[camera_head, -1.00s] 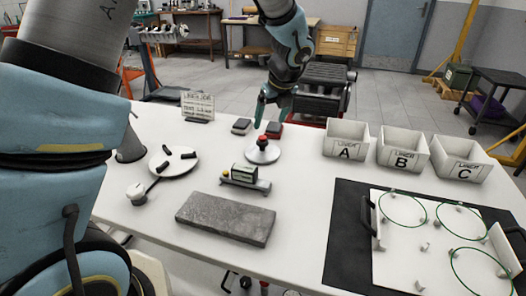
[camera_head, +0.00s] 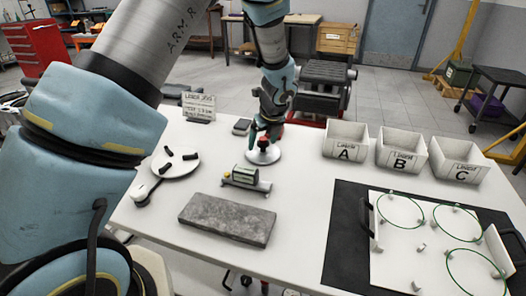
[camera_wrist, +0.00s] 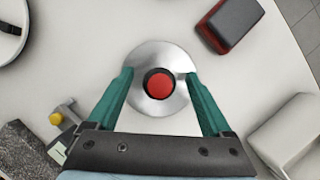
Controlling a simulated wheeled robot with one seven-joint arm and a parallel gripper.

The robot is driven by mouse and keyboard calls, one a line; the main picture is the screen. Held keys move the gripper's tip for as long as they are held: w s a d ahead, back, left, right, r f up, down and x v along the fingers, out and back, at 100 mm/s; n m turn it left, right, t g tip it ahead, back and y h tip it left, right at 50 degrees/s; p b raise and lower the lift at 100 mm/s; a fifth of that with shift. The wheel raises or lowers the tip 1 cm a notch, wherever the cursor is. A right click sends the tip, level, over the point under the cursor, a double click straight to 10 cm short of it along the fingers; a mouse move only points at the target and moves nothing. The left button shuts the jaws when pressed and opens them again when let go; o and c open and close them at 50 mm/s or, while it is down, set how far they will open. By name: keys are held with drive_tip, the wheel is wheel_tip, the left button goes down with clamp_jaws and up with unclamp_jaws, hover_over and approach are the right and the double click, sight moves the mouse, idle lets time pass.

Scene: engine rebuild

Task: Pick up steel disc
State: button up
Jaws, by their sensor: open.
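The steel disc (camera_head: 263,155) is a round shiny plate with a red-topped black knob at its centre, lying on the white table. It also shows in the wrist view (camera_wrist: 145,98), with the red knob (camera_wrist: 159,85) near the middle of the picture. My gripper (camera_head: 268,133) is over the disc, pointing down. In the wrist view my gripper (camera_wrist: 157,78) is open, with one green finger on each side of the knob and nothing held. The left finger overlaps the disc's left edge and the right finger its right edge. I cannot tell how high the fingertips are above the disc.
A red-and-black block (camera_wrist: 231,22) lies close by. A small gauge device (camera_head: 246,178) and a grey stone slab (camera_head: 228,219) lie in front. Bins A (camera_head: 344,140), B (camera_head: 400,151) and C (camera_head: 456,162) stand right. A white round plate (camera_head: 176,164) with black pieces lies left.

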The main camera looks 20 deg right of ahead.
clamp_jaws()
idle(0.6)
